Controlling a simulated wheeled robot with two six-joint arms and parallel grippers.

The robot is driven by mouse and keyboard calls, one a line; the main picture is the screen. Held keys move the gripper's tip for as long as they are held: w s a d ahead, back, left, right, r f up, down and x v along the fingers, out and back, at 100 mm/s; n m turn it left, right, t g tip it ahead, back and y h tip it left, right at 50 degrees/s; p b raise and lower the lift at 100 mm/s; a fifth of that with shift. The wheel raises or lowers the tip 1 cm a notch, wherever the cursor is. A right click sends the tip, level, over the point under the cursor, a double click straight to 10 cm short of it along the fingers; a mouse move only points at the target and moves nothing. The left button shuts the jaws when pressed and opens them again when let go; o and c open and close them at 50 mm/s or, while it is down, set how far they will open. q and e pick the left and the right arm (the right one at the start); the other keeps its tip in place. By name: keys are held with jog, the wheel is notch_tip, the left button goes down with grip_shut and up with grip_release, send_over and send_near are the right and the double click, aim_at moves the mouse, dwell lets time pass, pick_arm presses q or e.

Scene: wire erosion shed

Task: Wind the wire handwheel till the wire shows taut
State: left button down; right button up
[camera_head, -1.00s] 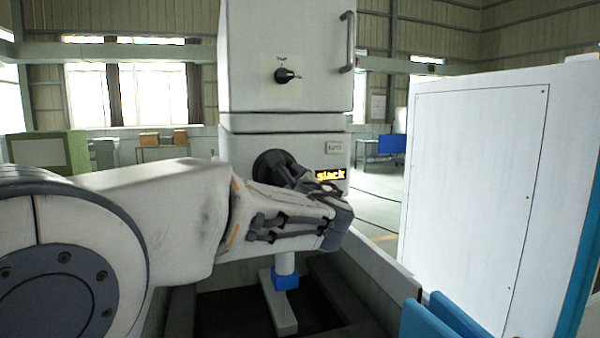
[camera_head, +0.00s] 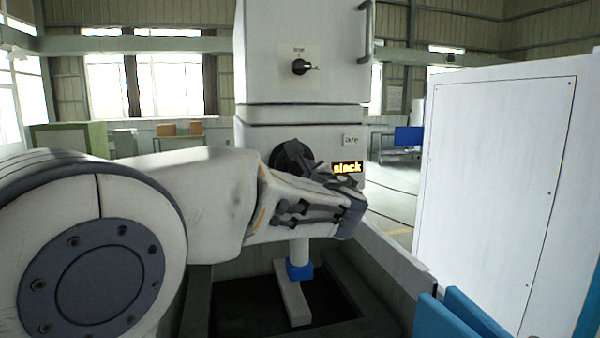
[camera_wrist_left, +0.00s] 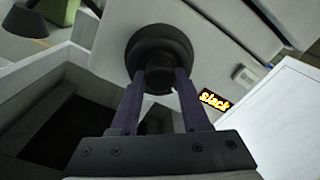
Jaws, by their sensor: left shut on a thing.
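The handwheel (camera_head: 290,157) is a dark round wheel on the front of the white machine, and in the left wrist view it (camera_wrist_left: 160,47) fills the upper middle. My left gripper (camera_head: 308,170) is at the wheel, partly hidden by my own wrist. In the left wrist view its two fingers (camera_wrist_left: 163,82) are shut on the wheel's hub side, one on each side. The small display (camera_head: 347,168) beside the wheel reads "slack" in lit letters, also in the left wrist view (camera_wrist_left: 214,101). The wire itself is not visible. My right gripper is not in view.
A black selector knob (camera_head: 301,67) is on the machine's upper panel. A blue-collared white post (camera_head: 299,270) stands in the open dark tank below my arm. A large white cabinet (camera_head: 490,180) is at the right, with blue panels (camera_head: 452,314) at the lower right.

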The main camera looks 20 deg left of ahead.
pick_arm(q)
jog(key=shift+f+m, duration=0.2)
jog(key=shift+m, duration=3)
jog(key=shift+c, duration=1.9)
grip_release()
jog(key=shift+r+p, duration=0.1)
jog(key=shift+p, duration=0.2)
jog(key=shift+s, duration=0.1)
